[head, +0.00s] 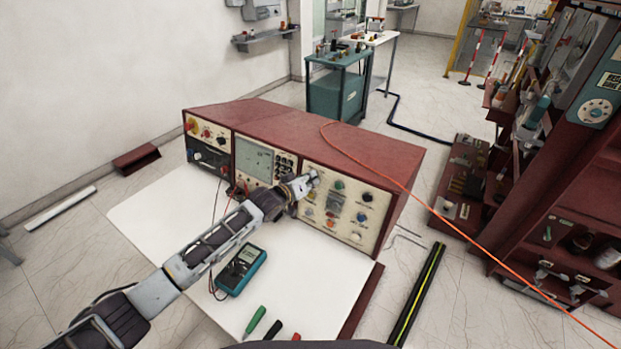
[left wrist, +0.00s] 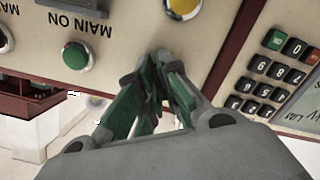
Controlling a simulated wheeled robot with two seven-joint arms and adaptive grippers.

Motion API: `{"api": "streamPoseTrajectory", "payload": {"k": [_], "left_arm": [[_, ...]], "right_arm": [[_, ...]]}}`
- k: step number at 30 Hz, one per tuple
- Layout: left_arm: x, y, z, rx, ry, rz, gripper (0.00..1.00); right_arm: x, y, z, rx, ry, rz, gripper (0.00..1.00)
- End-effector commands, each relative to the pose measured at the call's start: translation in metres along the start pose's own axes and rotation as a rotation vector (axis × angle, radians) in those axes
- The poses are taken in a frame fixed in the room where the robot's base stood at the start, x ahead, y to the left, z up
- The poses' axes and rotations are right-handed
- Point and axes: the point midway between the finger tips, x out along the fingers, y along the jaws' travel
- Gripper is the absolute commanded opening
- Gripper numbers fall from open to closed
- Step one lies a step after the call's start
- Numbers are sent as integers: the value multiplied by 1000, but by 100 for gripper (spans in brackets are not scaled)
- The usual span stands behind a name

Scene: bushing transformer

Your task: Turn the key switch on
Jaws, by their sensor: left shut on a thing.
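The control panel (head: 345,212) is the cream right-hand face of a red console. My left gripper (head: 313,178) reaches its upper left corner. In the left wrist view, which shows the panel upside down, the green-padded fingers of my left gripper (left wrist: 160,58) are together against the panel face. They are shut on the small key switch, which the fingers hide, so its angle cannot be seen. A green button (left wrist: 76,55) marked MAIN ON sits beside it, and a yellow-ringed control (left wrist: 183,8) is close to the fingertips. My right gripper is not in view.
A teal multimeter (head: 241,269) with leads lies on the white tabletop (head: 300,275), near a green-handled tool (head: 255,321). A keypad (left wrist: 275,75) is on the neighbouring panel. An orange cable (head: 430,207) runs over the console. A red shelf unit stands at right.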

Motion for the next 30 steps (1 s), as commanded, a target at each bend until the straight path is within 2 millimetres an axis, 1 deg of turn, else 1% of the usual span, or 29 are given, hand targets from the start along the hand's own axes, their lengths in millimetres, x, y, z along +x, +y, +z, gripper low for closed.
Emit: {"api": "streamPoseTrajectory", "payload": {"k": [1, 9, 11, 14, 24, 30], "left_arm": [[-1, 0, -1, 35, -1, -4, 0], [-1, 0, -2, 283, -1, -19, 0], [-1, 0, -2, 339, -2, -23, 0], [-1, 0, -1, 434, -2, -30, 0], [0, 0, -2, 756, -1, -49, 0], [0, 0, -1, 947, -1, -61, 0]], "right_arm": [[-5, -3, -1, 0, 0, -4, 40], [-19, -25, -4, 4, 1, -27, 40], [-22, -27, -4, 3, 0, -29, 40], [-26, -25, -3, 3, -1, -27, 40], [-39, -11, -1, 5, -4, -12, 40], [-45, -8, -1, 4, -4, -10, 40]]}}
